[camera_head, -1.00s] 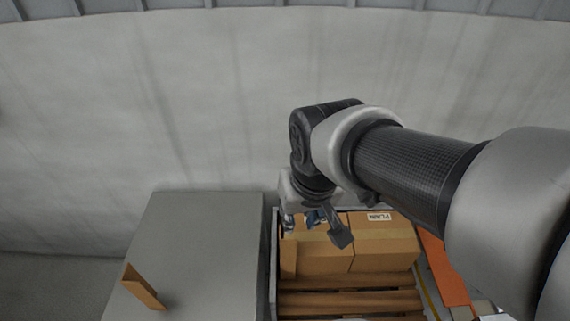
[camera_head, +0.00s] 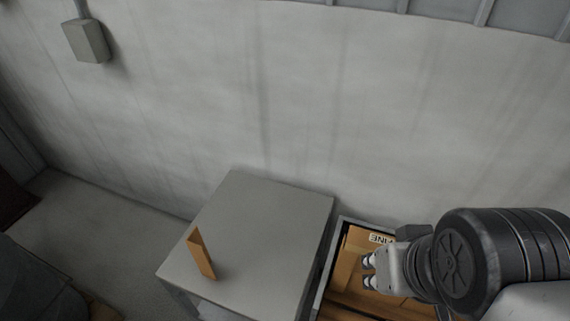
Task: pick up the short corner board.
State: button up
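A short brown corner board (camera_head: 202,255), folded into an L shape, stands on the grey cabinet top (camera_head: 265,215), near its front left. My gripper (camera_head: 368,271) is to the right of the cabinet, over the cardboard boxes. Its two fingertips point left and are apart, with nothing seen held between them. Another upright brown strip (camera_head: 344,267), which looks like a corner board, is at the left edge of the boxes, close to my fingertips. I cannot tell whether they touch it.
A cardboard box (camera_head: 360,238) with a printed label sits in a grey-edged bay (camera_head: 326,268) right of the cabinet. My arm covers much of that bay. A pale wall (camera_head: 300,110) stands behind. Grey floor (camera_head: 95,215) is open at the left.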

aim_at(194, 241)
jog(key=k+u, duration=0.1)
jog(key=u, duration=1.3)
jog(key=i+j+z, duration=0.1)
jog(key=i+j, duration=0.2)
jog(key=i+j+z, duration=0.1)
jog(key=i+j, duration=0.15)
jog(key=j, duration=0.15)
jog(key=i+j+z, duration=0.1)
jog(key=i+j, duration=0.15)
jog(key=i+j+z, duration=0.1)
jog(key=i+j, duration=0.15)
jog(key=j, duration=0.25)
